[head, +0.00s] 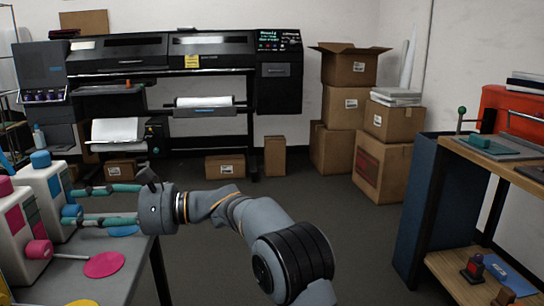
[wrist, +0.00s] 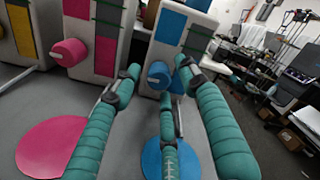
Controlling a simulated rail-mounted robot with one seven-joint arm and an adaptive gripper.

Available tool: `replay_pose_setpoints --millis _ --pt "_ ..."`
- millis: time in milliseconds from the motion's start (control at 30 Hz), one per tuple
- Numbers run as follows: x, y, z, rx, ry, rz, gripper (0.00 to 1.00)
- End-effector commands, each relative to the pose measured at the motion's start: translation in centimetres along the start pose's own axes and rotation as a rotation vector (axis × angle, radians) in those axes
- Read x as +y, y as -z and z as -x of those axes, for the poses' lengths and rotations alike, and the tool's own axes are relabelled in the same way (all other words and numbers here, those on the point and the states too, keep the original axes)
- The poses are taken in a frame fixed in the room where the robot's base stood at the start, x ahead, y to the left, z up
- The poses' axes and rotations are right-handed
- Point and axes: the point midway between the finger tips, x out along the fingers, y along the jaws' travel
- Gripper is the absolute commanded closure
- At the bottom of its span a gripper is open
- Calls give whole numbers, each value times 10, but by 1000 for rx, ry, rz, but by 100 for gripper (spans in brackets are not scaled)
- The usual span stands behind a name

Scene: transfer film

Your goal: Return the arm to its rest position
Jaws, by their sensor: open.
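My gripper (head: 78,206) is at the left in the head view, reaching leftward over the grey table (head: 72,283). Its green padded fingers are spread open. In the wrist view the open gripper (wrist: 156,82) points at a white container with a blue label (wrist: 171,26) and a blue round spout or knob (wrist: 160,72). The blue knob shows between the fingertips; I cannot tell whether any finger touches it. The gripper holds nothing that I can see. My arm runs from the gripper toward the lower middle of the head view.
A white container with a pink knob (head: 39,250) stands beside it. A pink disc (head: 104,264) and a blue disc (wrist: 172,160) lie on the table. A large printer (head: 160,60) stands behind, boxes (head: 348,112) at back right, a workbench (head: 492,150) at right. The middle floor is clear.

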Motion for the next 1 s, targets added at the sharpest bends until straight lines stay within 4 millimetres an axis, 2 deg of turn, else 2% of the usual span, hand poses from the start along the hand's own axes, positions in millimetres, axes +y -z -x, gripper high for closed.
replay_pose_setpoints --millis 33,700,800,1000 --pt "-7 -4 0 1 -1 -62 57" --pt "-4 -4 0 1 0 -782 57" --pt "1 1 16 2 3 -778 57" --pt "2 0 30 0 0 -775 57"
